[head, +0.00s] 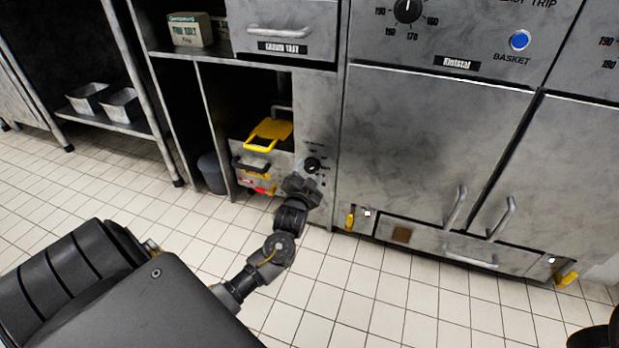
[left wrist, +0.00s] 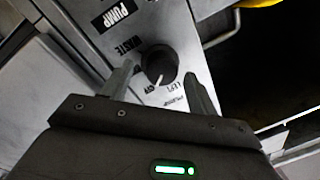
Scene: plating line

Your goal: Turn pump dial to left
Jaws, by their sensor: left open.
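The pump dial (head: 312,164) is a small black round knob on a narrow grey panel left of the fryer doors. In the left wrist view the dial (left wrist: 160,65) has a white pointer line and printed words around it, among them "WASTE" and "LEFT", with a "PUMP" label above. My left gripper (head: 303,181) is just below the dial in the head view. In the left wrist view its two open fingers (left wrist: 160,85) stand on either side of the dial; I cannot tell whether they touch it.
An open compartment left of the panel holds a bin with a yellow handle (head: 268,134). Fryer doors (head: 420,150) with bar handles stand to the right, with a yellow lever (head: 567,279) low down. The tiled floor (head: 340,290) in front is clear.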

